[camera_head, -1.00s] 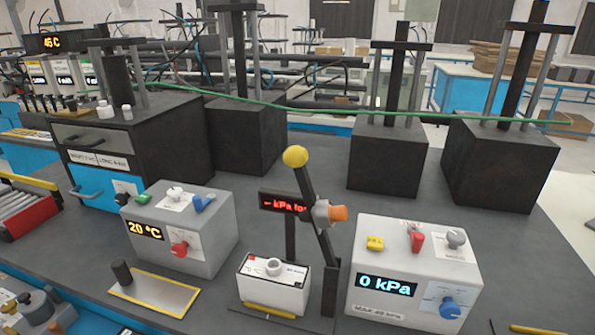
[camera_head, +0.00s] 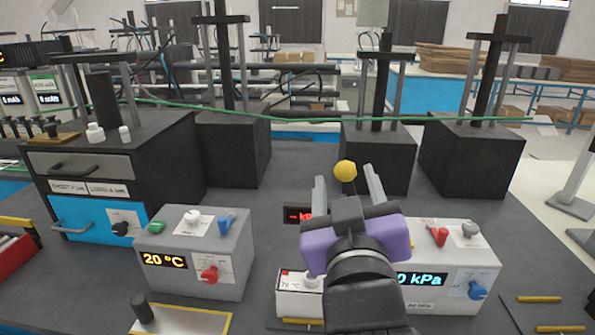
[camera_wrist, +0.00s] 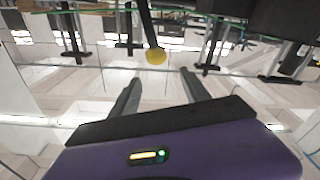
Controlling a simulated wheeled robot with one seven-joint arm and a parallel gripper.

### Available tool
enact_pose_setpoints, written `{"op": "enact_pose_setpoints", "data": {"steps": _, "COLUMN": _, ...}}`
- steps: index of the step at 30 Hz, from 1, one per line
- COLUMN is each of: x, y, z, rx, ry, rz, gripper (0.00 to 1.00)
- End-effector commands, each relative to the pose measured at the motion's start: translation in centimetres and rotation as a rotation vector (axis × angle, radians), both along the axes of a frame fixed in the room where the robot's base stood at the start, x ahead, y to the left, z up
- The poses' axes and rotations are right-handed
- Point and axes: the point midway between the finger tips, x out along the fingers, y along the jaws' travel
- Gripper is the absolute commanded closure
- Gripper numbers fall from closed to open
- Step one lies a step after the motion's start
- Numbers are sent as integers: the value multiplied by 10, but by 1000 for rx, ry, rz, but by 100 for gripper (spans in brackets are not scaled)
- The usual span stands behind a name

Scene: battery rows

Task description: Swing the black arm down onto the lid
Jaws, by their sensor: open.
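The black arm ends in a yellow ball (camera_head: 345,171). In the head view my gripper hides most of the arm and the orange-tipped fitting seen on it earlier. In the wrist view the black rod (camera_wrist: 146,22) shows, with the yellow ball (camera_wrist: 155,56) at its end, just beyond my fingertips and roughly between them. My gripper (camera_head: 346,178) is open and empty; its two fingers also show in the wrist view (camera_wrist: 160,76). The white box with its lid (camera_head: 297,283) stands below and left of my gripper, partly covered by it. The arm's tilt cannot be told now.
A grey 20 °C box (camera_head: 195,255) stands left and a grey kPa box (camera_head: 460,262) right, partly behind my gripper. A yellow-edged plate (camera_head: 180,322) lies at front left. Black blocks with posts (camera_head: 472,160) stand behind. Bare bench shows between.

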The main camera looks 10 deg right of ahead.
Motion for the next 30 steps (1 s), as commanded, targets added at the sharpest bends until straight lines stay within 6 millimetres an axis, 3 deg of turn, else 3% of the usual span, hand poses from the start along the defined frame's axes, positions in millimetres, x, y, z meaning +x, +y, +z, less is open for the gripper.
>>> {"op": "enact_pose_setpoints", "data": {"steps": 6, "x": 1, "y": -11, "z": -18, "rx": 12, "ry": 73, "rz": -40, "gripper": 45}}
{"op": "enact_pose_setpoints", "data": {"steps": 21, "x": 64, "y": -31, "z": -17, "rx": 12, "ry": 73, "rz": -39, "gripper": 45}}
{"op": "enact_pose_setpoints", "data": {"steps": 30, "x": 72, "y": -33, "z": -18, "rx": 12, "ry": 72, "rz": -36, "gripper": 45}}
